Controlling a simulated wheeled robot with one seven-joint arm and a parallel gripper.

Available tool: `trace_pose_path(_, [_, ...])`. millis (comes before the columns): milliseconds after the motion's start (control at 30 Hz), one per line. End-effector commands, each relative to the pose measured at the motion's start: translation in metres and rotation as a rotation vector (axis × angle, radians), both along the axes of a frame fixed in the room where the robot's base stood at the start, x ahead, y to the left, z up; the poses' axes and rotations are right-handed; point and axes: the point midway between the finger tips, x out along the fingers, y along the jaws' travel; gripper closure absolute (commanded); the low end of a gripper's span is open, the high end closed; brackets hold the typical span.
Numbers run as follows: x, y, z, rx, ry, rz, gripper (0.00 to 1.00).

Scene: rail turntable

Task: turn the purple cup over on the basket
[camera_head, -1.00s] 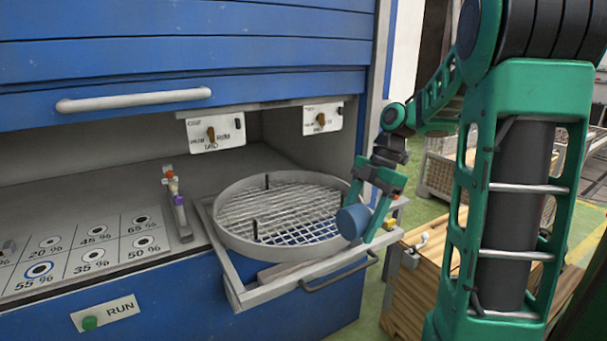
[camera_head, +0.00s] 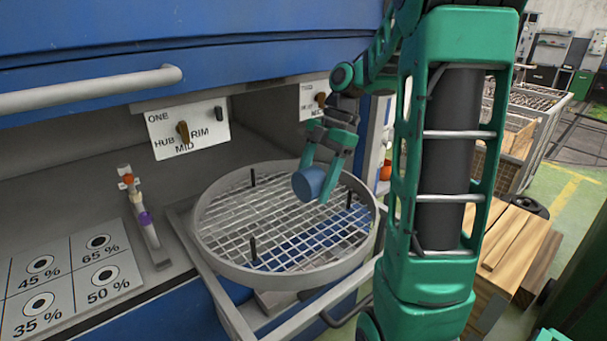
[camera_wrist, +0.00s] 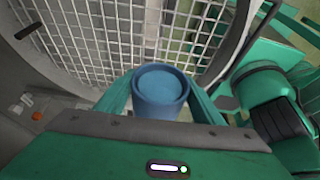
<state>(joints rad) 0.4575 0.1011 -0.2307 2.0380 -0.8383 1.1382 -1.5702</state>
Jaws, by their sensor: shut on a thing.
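I see no purple cup; the cup in view looks blue. My gripper (camera_head: 325,172) is shut on this blue cup (camera_head: 308,184), one finger on each side. The cup is tilted on its side above the right back part of the round wire basket (camera_head: 222,262), seemingly clear of the mesh. In the wrist view the cup (camera_wrist: 160,105) shows a round end with a raised rim, the mesh behind it. I cannot tell whether that end is the mouth or the base.
Upright black pegs (camera_head: 253,248) stand in the basket. A panel with a HUB/MID/RIM knob (camera_head: 183,132) hangs behind it. Wooden crates (camera_head: 510,245) are on the floor at right. Most of the mesh is bare.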

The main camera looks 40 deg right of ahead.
Motion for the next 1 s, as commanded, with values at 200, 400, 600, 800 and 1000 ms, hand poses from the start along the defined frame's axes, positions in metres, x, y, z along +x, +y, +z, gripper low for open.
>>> trace_pose_path(200, [-0.002, -0.006, 0.0, 0.0, 0.0, -0.01, 0.68])
trace_pose_path(400, [-0.004, -0.011, 0.0, 0.0, 0.0, -0.018, 0.68])
trace_pose_path(600, [-0.004, -0.013, -0.001, 0.0, 0.0, -0.022, 0.68])
trace_pose_path(800, [-0.004, -0.013, -0.013, 0.002, 0.0, -0.022, 0.68])
trace_pose_path(1000, [-0.004, -0.012, -0.033, 0.003, 0.002, -0.021, 0.68])
